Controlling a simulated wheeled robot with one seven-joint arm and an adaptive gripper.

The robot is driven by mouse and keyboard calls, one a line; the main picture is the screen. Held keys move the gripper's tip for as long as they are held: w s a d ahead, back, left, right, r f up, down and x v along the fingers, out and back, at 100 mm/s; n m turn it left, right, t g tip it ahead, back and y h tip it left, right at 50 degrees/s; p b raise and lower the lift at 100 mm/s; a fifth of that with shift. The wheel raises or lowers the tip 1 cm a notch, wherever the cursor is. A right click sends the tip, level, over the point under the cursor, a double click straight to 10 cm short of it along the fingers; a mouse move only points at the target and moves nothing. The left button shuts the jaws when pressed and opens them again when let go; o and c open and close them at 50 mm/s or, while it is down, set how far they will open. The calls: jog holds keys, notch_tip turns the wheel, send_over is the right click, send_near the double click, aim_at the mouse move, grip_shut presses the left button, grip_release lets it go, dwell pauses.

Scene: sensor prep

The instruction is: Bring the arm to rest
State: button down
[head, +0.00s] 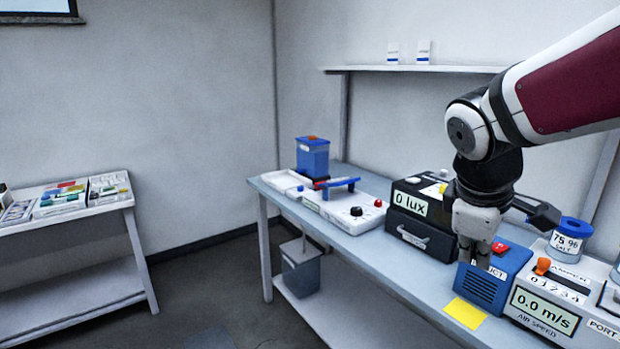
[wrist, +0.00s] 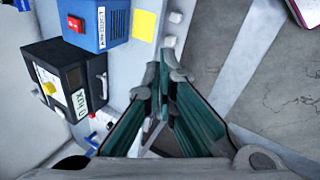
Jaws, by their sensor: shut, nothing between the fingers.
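My gripper (head: 483,258) hangs from my arm over the right part of the bench in the head view, fingers pointing down. It is in front of the blue duct box (head: 490,287) and hides part of its label. In the wrist view my gripper (wrist: 165,70) has its fingertips together with nothing held. There the blue duct box (wrist: 90,22) with its red switch is at the top left, apart from the fingers.
The black lux meter box (head: 425,212) stands left of my gripper. The air speed unit (head: 550,305) and a blue-topped canister (head: 568,240) are to its right. A yellow note (head: 464,313) lies at the bench's front edge. Open floor (head: 210,300) lies left of the bench.

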jog(key=s+a+m+y+p, duration=0.1)
jog(key=s+a+m, duration=0.2)
jog(key=s, duration=0.6)
jog(key=s+a+m+y, duration=0.2)
jog(key=s+m, duration=0.4)
jog(key=s, duration=0.4)
jog(key=shift+s+a+f+t+y+p, duration=0.15)
jog(key=shift+s+a+t+y+p, duration=0.2)
jog(key=shift+a, duration=0.3)
